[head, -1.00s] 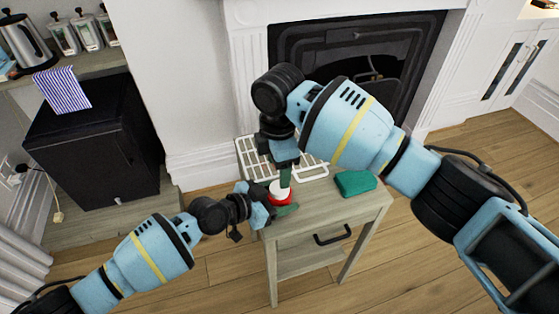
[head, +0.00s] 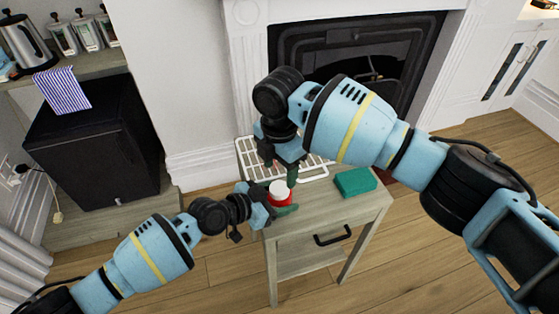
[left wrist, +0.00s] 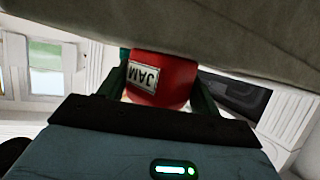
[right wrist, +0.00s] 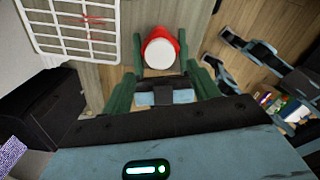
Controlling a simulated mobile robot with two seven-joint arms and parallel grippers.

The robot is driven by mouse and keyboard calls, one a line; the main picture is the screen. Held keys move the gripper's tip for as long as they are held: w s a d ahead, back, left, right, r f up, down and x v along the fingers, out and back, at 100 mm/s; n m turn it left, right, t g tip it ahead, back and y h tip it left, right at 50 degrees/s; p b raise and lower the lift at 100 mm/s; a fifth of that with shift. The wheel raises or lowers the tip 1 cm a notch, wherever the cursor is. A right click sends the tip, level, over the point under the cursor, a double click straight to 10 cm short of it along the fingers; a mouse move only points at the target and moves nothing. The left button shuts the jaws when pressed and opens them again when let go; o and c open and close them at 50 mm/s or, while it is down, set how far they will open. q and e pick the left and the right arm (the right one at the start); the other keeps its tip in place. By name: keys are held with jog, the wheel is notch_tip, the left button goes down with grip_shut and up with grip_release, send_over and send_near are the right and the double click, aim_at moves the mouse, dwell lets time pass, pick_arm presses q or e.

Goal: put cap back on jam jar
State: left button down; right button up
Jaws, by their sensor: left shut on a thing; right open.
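The red jam jar (head: 281,200) stands upright near the left front of the small wooden table (head: 330,214). A white round top (head: 280,187), which looks like the cap, sits level on the jar; it also shows in the right wrist view (right wrist: 160,54). My left gripper (head: 277,209) is shut on the jar's sides from the front left. The left wrist view shows the jar (left wrist: 162,78) upside down with its JAM label, its top mostly hidden. My right gripper (head: 290,180) is open and empty, just behind and beside the jar, apart from the white top.
A white wire rack (head: 245,150) lies along the table's back left. A green block (head: 355,182) lies at the table's right. The fireplace (head: 400,80) stands behind the table, and a black cabinet (head: 90,140) is at the left. The table's front right is clear.

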aim_at(279, 188)
jog(key=shift+f, duration=3.1)
jog(key=c, duration=1)
jog(key=shift+c, duration=0.2)
jog(key=m, duration=0.8)
jog(key=shift+m, duration=0.4)
jog(key=o, duration=1.2)
jog(key=shift+c, duration=0.2)
